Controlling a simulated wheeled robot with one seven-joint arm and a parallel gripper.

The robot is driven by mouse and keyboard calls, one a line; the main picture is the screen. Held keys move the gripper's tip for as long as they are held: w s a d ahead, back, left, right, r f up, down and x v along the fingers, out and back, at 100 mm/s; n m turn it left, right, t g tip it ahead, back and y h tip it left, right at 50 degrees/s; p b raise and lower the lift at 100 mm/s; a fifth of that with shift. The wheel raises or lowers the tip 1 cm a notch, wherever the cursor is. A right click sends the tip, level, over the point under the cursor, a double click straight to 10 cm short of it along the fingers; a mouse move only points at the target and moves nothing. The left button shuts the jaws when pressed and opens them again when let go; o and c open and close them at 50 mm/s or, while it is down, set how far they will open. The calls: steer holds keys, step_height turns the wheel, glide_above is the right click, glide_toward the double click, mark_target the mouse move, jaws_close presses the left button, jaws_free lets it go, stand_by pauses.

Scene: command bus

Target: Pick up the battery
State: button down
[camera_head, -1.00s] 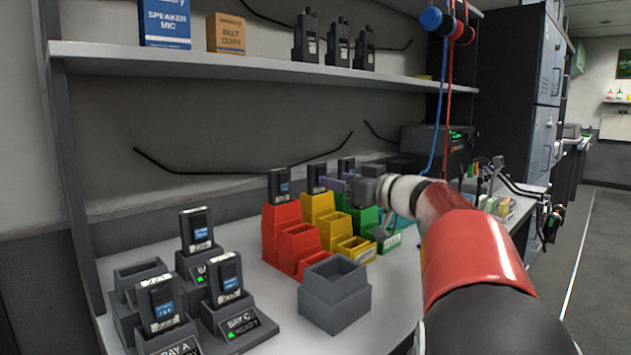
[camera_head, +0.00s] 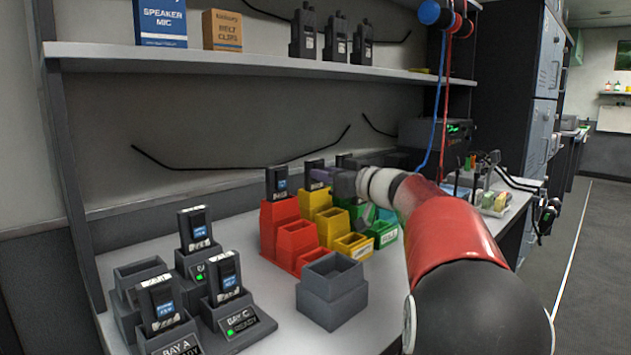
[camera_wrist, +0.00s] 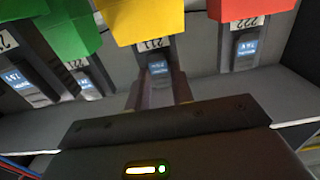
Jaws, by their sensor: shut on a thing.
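A dark battery (camera_head: 313,168) with a small blue screen stands in the top of the yellow stepped holder (camera_head: 320,205). In the wrist view the battery (camera_wrist: 157,68) sits between the two purple fingers of my gripper (camera_wrist: 158,88), with yellow behind it. My gripper (camera_head: 322,175) is shut on this battery, reaching it from the right in the head view. The battery's lower part is hidden. Similar batteries stand in the red holder (camera_head: 280,222) to its left and in the green holder (camera_head: 380,228) to its right.
Charging bays with batteries (camera_head: 225,272) stand at the front left of the counter. An empty grey open box (camera_head: 332,292) stands in front of the coloured holders. A shelf (camera_head: 250,68) with radios and boxes runs above. Blue and red cords (camera_head: 440,105) hang behind my arm.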

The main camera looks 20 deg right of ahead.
step_height(320, 180, up, 10)
steer(key=shift+p, duration=0.35)
stand_by(0.4)
stand_by(0.6)
